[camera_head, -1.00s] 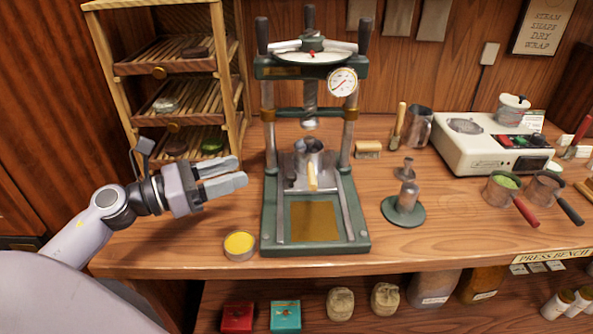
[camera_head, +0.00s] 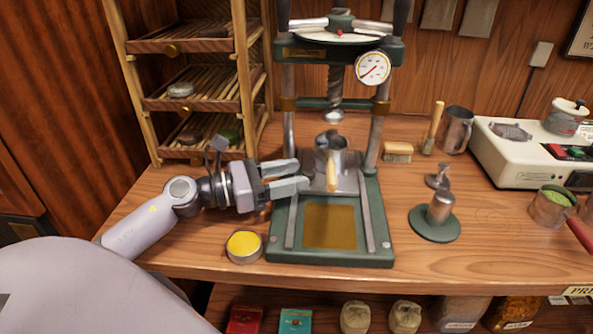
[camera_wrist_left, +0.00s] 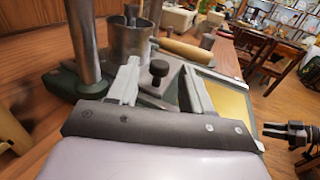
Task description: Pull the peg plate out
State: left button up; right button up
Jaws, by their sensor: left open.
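The green screw press (camera_head: 382,235) stands on the bench. Under its screw, a metal cup with a wooden handle (camera_head: 332,158) stands on a grey metal plate (camera_head: 347,184), which I take to be the peg plate. A dark round peg or knob (camera_wrist_left: 159,69) shows in the left wrist view beside the cup. My left gripper (camera_head: 301,174) is open at the press's left side, level with the plate. In the left wrist view its fingers (camera_wrist_left: 160,80) lie either side of the peg, with no clear contact.
A yellow-filled round tin (camera_head: 244,245) stands left of the press base, below my arm. A wooden rack (camera_head: 250,85) stands behind my left arm.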

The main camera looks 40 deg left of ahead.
pick_arm(q)
jog(key=shift+x, duration=0.8)
grip_shut()
